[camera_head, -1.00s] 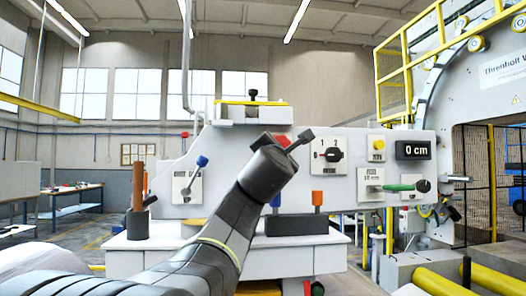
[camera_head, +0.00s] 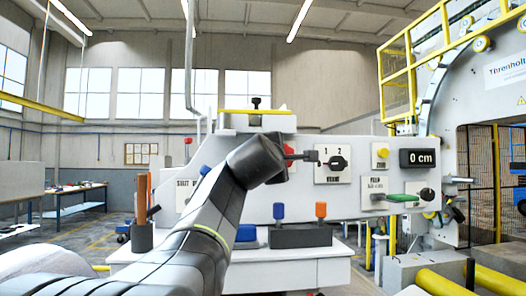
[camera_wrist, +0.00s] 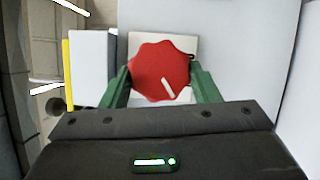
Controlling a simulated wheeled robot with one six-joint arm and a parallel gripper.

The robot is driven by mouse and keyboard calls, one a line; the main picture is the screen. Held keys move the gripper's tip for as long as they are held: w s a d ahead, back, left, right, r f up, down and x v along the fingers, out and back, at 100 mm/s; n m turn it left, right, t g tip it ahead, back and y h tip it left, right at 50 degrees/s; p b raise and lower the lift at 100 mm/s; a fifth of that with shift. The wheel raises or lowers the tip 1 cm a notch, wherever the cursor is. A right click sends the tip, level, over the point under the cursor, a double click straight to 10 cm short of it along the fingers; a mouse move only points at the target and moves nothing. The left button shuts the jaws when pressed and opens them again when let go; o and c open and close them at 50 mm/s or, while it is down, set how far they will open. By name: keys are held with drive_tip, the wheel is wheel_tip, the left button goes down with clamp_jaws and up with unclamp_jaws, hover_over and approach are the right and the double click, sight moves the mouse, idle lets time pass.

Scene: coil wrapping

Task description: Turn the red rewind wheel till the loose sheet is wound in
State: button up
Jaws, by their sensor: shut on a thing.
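The red rewind wheel (camera_wrist: 158,68) fills the middle of the wrist view, with a scalloped rim and a white mark pointing to the lower right. My gripper (camera_wrist: 161,82) has its green fingers on either side of the wheel, shut on it. In the head view my gripper (camera_head: 300,157) is at the white machine panel (camera_head: 370,145), and my arm hides nearly all of the wheel. The display (camera_head: 417,158) on the panel reads 0 cm. I cannot make out the loose sheet in either view.
A black selector switch (camera_head: 337,163) sits just right of my gripper. A green-handled lever (camera_head: 403,198) and a yellow button (camera_head: 382,152) are farther right. Blue (camera_head: 278,211) and orange (camera_head: 321,210) tools stand in a dark holder below. Yellow rollers (camera_head: 435,282) lie at lower right.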

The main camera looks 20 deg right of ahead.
drive_tip(key=shift+d+r+m+g+y+p, duration=0.15)
drive_tip(key=shift+m+g+y+p, duration=0.4)
drive_tip(key=shift+m+p, duration=1.2)
drive_tip(key=shift+a+r+m+g+y+p, duration=0.15)
drive_tip(key=shift+m+g+y+p, duration=0.35)
drive_tip(key=shift+m+p, duration=1.25)
drive_tip(key=shift+d+f+p, duration=0.1)
drive_tip(key=shift+p, duration=0.25)
drive_tip(key=o, duration=1)
drive_tip(key=shift+s, duration=0.1)
drive_tip(key=b+v, duration=0.3)
drive_tip(key=v, duration=1)
drive_tip(key=shift+s, duration=0.35)
